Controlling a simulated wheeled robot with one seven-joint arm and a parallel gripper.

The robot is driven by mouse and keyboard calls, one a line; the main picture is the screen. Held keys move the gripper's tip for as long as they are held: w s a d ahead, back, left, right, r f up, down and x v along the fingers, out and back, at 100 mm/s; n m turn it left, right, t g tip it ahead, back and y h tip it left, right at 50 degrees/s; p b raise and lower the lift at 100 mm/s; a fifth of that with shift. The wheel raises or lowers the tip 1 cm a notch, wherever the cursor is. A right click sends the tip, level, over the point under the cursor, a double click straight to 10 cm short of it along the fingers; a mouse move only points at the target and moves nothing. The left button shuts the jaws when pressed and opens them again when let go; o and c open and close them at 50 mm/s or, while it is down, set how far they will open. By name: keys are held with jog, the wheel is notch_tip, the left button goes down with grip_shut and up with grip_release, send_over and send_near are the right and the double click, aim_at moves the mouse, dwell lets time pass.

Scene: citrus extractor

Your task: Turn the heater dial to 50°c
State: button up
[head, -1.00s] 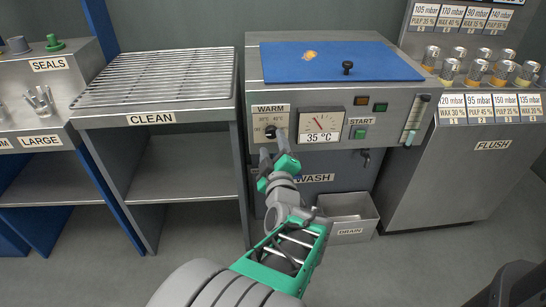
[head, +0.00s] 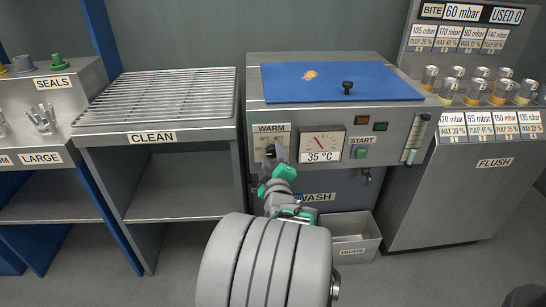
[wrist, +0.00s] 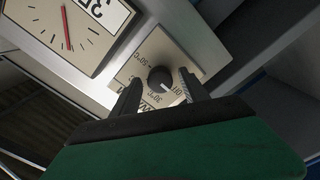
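The heater dial (wrist: 160,79) is a round dark knob on the cream WARM plate (head: 271,137). Its white mark points toward the lower right in the wrist view, near the OFF label. Labels for 30 and 50°C also show around it. My gripper (wrist: 160,83) is open, with one dark finger on each side of the knob; whether they touch it I cannot tell. In the head view my gripper (head: 276,156) is at the plate and hides most of the dial. The gauge (head: 321,145) beside it reads 35 °C.
Right of the gauge are a green START button (head: 361,153) and indicator lamps. A blue lid (head: 345,82) covers the machine's top. A CLEAN rack (head: 160,97) stands left, and a DRAIN bin (head: 352,253) sits below. Free floor lies in front.

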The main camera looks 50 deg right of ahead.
grip_shut()
dwell(0.3)
